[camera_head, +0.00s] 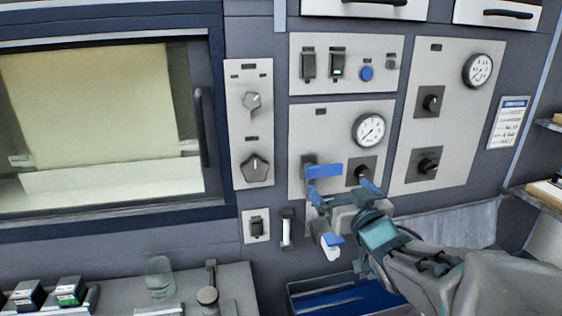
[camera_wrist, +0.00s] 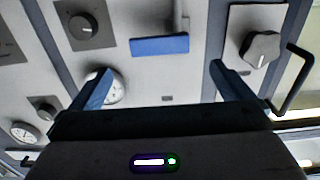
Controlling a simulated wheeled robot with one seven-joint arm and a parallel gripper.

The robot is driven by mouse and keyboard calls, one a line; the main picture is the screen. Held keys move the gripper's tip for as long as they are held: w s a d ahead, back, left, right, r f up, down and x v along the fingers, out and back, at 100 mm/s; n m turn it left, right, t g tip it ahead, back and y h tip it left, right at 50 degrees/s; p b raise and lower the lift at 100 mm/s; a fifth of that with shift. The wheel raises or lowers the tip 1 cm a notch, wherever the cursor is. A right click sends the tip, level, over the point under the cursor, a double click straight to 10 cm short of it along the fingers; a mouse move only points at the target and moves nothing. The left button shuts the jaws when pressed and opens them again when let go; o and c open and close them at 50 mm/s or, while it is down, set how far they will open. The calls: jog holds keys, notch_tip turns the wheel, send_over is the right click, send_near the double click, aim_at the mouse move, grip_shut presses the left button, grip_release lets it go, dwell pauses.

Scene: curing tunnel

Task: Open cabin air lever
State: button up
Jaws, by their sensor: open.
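A blue lever handle (camera_head: 325,170) sits on the middle grey panel, left of a small black knob and below a round gauge. It lies roughly level. No label on it is readable, so I cannot tell by name that it is the cabin air lever. In the wrist view the blue handle (camera_wrist: 160,45) shows between and beyond my two fingers, with a grey stem beside it. My gripper (camera_head: 343,192) is just below the handle in the head view, its blue fingers spread wide. The wrist view also shows my gripper (camera_wrist: 160,70) open and empty, apart from the handle.
A black knob (camera_head: 361,172) and a gauge (camera_head: 369,130) are close to the lever. A five-sided knob (camera_head: 254,167) is on the left panel, beside the oven door handle (camera_head: 203,127). A blue-lined bin (camera_head: 335,299) is below. A bench with a glass (camera_head: 159,277) is at lower left.

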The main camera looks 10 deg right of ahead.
aim_at(325, 171)
jog(key=w+p, duration=0.1)
jog(key=w, duration=0.9)
jog(key=shift+s, duration=0.1)
jog(key=c, duration=1.3)
